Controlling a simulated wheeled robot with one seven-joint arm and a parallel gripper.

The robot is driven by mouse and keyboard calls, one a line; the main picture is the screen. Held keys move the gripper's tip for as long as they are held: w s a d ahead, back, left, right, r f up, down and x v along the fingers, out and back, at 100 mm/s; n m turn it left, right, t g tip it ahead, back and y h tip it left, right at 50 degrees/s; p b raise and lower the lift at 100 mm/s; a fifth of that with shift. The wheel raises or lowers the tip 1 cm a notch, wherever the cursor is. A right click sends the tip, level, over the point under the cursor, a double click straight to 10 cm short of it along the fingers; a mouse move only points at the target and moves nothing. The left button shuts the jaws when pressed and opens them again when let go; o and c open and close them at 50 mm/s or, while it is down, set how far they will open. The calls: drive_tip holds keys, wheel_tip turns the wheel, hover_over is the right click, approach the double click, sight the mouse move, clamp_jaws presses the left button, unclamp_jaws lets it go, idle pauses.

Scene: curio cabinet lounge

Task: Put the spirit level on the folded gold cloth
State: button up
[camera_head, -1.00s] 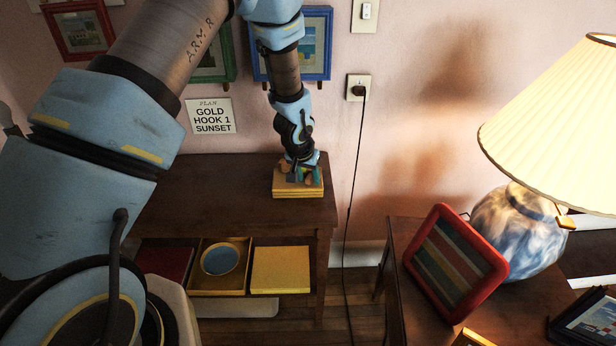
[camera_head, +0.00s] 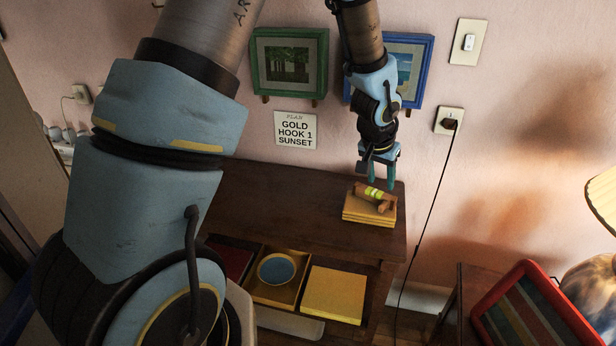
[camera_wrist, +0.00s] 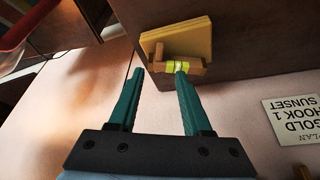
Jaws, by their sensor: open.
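The spirit level (camera_head: 374,195), a small wooden piece with a yellow-green vial, lies on the folded gold cloth (camera_head: 368,217) at the right end of the dark wooden cabinet top. In the wrist view the level (camera_wrist: 188,68) rests on the gold cloth (camera_wrist: 190,38), beyond the fingertips. My gripper (camera_head: 378,183) is open and empty, just above and behind the level. In the wrist view the two green fingers of my gripper (camera_wrist: 158,70) stand well apart, with nothing between them.
Below the cabinet top (camera_head: 290,195), an open compartment holds a tray with a round blue dish (camera_head: 278,270) and a yellow folded item (camera_head: 333,293). A sign (camera_head: 296,130) and framed pictures hang behind. A power cord (camera_head: 430,215) hangs to the right. The cabinet top's left part is clear.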

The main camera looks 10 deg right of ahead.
drive_tip(key=a+r+n+y, duration=0.1)
drive_tip(key=a+r+n, duration=0.2)
drive_tip(key=a, duration=1.1)
drive_tip(key=a+r+n+y, duration=0.2)
drive_tip(key=a+r+n, duration=0.1)
drive_tip(key=a, duration=1.1)
drive_tip(key=s+a+r+n+g, duration=0.1)
drive_tip(key=s+a+n, duration=0.1)
drive_tip(key=s+a, duration=0.4)
drive_tip(key=shift+a+r, duration=0.2)
drive_tip(key=shift+a, duration=0.35)
